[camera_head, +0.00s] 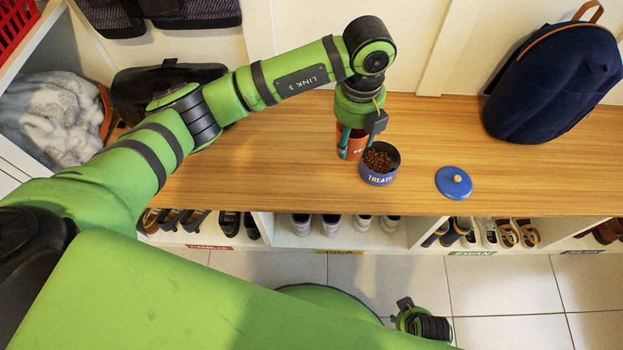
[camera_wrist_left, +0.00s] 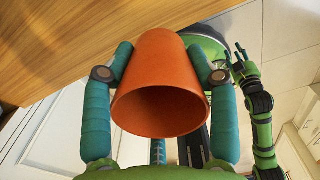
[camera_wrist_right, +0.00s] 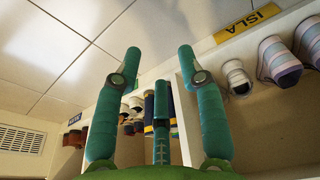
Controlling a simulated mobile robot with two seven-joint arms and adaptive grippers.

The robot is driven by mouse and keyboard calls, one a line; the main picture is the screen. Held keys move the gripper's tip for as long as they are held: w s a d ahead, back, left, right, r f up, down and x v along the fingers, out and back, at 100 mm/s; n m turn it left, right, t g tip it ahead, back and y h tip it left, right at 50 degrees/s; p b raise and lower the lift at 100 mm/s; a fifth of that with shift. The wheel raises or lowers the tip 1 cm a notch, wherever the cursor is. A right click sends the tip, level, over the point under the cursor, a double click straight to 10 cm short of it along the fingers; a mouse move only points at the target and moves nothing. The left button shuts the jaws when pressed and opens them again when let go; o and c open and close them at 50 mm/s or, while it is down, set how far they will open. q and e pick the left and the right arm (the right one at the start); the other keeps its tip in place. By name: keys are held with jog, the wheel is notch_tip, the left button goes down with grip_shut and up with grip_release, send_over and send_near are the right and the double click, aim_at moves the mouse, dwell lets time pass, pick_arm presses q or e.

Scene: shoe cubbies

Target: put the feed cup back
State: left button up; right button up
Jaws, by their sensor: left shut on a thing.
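The orange feed cup (camera_head: 352,146) is between the fingers of my left gripper (camera_head: 358,138), just left of and behind the treats tin on the bench. In the left wrist view both fingers press the sides of the cup (camera_wrist_left: 160,75), and its mouth faces my wrist. I cannot tell whether its base touches the bench. The blue treats tin (camera_head: 380,179) is open and full of brown pellets. Its blue lid (camera_head: 454,183) with a light knob lies to the right. My right gripper (camera_wrist_right: 158,65) is open and empty, low in front of the bench.
The wooden bench top (camera_head: 270,150) is clear left of the cup. A navy backpack (camera_head: 555,85) stands at the back right. Shoes fill the cubbies below. A black bag (camera_head: 135,95) and grey fleece (camera_head: 50,118) are at the left.

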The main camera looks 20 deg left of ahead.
aim_at(359, 156)
pick_arm(q)
jog(key=f+n, duration=0.1)
jog(key=n, duration=0.1)
jog(key=d+f+n+b, duration=0.1)
jog(key=f+n, duration=0.1)
jog(key=d+f+n+b, duration=0.1)
jog(key=f+n, duration=0.1)
jog(key=shift+s+d+f+n, duration=0.1)
jog(key=shift+s+n, duration=0.2)
jog(key=a+f, duration=0.2)
jog(key=a, duration=0.1)
jog(key=w+a+f+n+b, duration=0.1)
jog(key=a+f, duration=0.2)
jog(key=a, duration=0.1)
jog(key=w+a+f+n, duration=0.1)
jog(key=a+f, duration=0.2)
jog(key=shift+a+b, duration=0.35)
jog(key=shift+a, duration=0.05)
jog(key=shift+a+f, duration=0.1)
jog(key=shift+a, duration=0.05)
notch_tip(359, 156, down, 4)
jog(key=shift+r+b, duration=0.25)
jog(key=shift+b, duration=0.3)
jog(key=shift+f, duration=0.15)
pick_arm(e)
jog(key=w+r, duration=0.4)
jog(key=r, duration=0.3)
jog(key=shift+a+t, duration=0.2)
jog(key=shift+t, duration=0.2)
